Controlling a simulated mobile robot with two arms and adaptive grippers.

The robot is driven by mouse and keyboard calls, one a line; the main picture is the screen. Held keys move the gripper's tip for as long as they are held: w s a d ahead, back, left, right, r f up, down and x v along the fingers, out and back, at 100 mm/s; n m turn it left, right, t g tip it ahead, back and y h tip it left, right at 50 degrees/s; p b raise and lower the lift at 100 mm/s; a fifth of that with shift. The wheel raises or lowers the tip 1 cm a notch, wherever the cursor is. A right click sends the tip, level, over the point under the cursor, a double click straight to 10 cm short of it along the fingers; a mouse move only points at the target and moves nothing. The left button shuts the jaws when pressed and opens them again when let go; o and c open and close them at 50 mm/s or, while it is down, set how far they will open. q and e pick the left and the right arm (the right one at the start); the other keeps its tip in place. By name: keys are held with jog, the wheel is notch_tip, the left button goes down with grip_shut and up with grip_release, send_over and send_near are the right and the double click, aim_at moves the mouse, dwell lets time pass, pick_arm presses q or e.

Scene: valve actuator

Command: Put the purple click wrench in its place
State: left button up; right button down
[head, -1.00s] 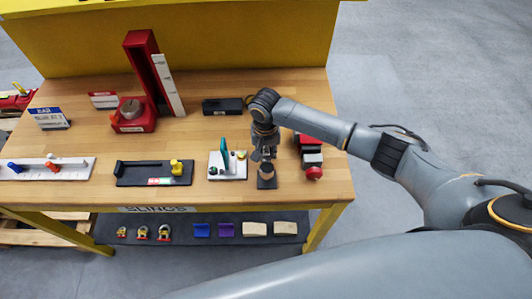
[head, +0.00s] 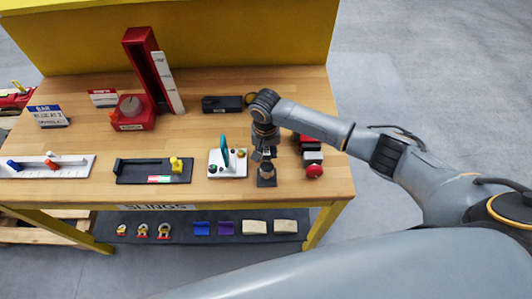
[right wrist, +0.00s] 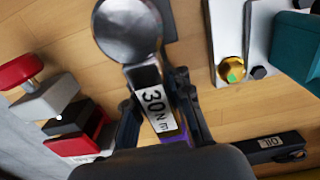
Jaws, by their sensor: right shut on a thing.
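My right gripper (head: 265,152) is over the front right part of the wooden bench, pointing down. The right wrist view shows its two fingers (right wrist: 160,108) closed on both sides of the click wrench (right wrist: 153,100). The wrench has a round silver head, a white label reading about "30 N" and a bit of purple near the palm; the rest of its handle is hidden by the gripper. In the head view a small dark block (head: 267,182) lies under the gripper; whether the wrench touches it I cannot tell. My left gripper is not in view.
A white plate with a teal handle (head: 214,170) stands close left of the gripper, and a red and grey device (head: 312,157) close right. A black box (head: 222,104) lies behind. A black tray (head: 137,176) and a red upright stand (head: 142,60) are further left.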

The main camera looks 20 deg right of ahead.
jog(key=shift+f, duration=0.2)
jog(key=c, duration=1.1)
grip_release()
notch_tip(320, 180, up, 12)
jog(key=shift+w, duration=0.1)
jog(key=shift+a, duration=0.1)
